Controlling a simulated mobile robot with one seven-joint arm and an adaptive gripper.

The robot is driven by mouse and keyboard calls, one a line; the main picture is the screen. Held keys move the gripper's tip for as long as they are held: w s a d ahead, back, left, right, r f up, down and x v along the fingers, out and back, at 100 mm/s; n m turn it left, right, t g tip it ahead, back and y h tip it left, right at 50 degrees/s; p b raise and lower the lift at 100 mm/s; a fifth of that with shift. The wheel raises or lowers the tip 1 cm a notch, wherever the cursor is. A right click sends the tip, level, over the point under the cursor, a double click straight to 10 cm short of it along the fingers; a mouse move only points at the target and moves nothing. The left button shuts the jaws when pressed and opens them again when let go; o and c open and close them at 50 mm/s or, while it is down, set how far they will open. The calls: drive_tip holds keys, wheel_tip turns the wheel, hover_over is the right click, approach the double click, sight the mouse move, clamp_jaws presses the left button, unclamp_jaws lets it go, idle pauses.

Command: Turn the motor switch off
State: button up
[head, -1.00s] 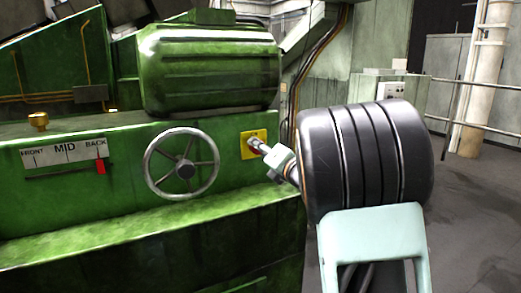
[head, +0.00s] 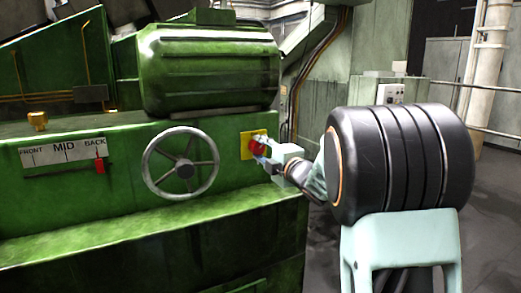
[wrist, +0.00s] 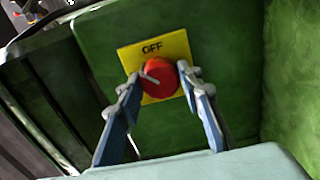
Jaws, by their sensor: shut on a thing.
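The motor switch is a red round knob (wrist: 159,80) on a yellow plate (wrist: 181,45) marked OFF along its top edge in the wrist view. A white line on the knob points to the left in that view. In the head view the red knob (head: 256,147) and yellow plate (head: 245,147) are on the green machine's front, right of the handwheel. My gripper (wrist: 162,77) is shut on the knob, one fingertip on each side. In the head view my gripper (head: 262,150) reaches it from the right and partly hides the plate.
A grey handwheel (head: 181,163) sits left of the switch. A FRONT, MID, BACK scale (head: 63,152) with a red pointer (head: 100,164) is further left. A green motor housing (head: 208,68) is above, and a green ledge (head: 130,222) juts out below. Open floor lies to the right.

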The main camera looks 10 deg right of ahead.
drive_tip(key=m+p, duration=0.1)
drive_tip(key=m, duration=0.3)
drive_tip(key=shift+r+m, duration=0.1)
drive_tip(key=shift+m, duration=0.2)
drive_tip(key=shift+m+p, duration=0.75)
drive_tip(key=shift+m, duration=1.25)
drive_tip(key=o, duration=1.2)
drive_tip(key=shift+c, duration=0.2)
drive_tip(key=shift+s, duration=0.1)
drive_tip(key=v, duration=1.2)
